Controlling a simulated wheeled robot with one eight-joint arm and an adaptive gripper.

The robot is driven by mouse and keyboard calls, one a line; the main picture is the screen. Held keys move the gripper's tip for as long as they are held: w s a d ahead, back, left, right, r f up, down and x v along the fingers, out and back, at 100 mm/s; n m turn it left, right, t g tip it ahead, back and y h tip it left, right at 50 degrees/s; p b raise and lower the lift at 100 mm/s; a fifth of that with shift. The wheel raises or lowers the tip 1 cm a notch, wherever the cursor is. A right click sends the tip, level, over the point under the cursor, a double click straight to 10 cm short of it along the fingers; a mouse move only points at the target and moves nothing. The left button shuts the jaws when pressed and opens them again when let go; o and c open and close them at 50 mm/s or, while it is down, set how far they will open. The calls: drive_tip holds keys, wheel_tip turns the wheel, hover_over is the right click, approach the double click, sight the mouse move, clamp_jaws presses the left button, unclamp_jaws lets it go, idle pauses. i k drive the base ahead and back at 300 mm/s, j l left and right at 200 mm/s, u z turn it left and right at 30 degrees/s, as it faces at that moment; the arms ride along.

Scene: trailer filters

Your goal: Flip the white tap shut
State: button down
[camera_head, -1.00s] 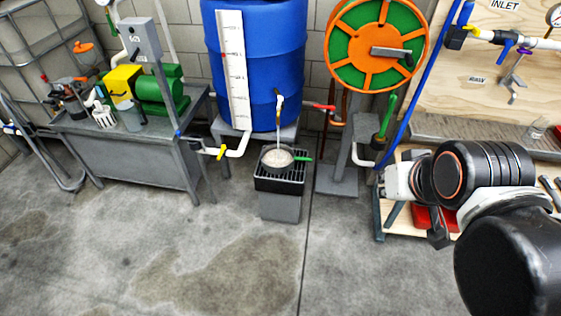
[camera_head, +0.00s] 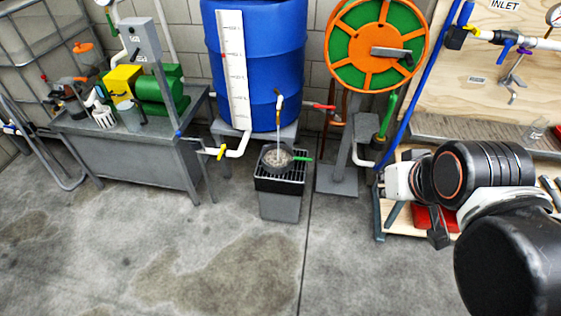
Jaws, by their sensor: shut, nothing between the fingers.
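The white tap (camera_head: 278,94) is small at the lower front of the blue barrel (camera_head: 262,55). A thin pale stream (camera_head: 278,133) runs down below it into a round pan (camera_head: 277,157) with a green handle. The exact angle of the tap's lever is too small to tell. My gripper (camera_head: 388,181) is at the left end of my arm, low at the right, well to the right of the tap and touching nothing that I can make out. It looks shut and empty; its fingers are small and hard to see.
The pan rests on a grated grey bin (camera_head: 281,206). A hose reel (camera_head: 376,45) on a post and a red-handled valve (camera_head: 325,107) stand between tap and arm. A yellow-handled valve (camera_head: 221,152) and steel table (camera_head: 125,155) are left. The front floor is clear.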

sight(280, 102)
drive_tip(key=i+j, duration=0.25)
drive_tip(key=i, duration=0.35)
drive_tip(key=i+j+u, duration=0.15)
drive_tip(key=i, duration=0.4)
drive_tip(key=i+j, duration=0.25)
drive_tip(key=i, duration=0.35)
drive_tip(key=k+z, duration=0.4)
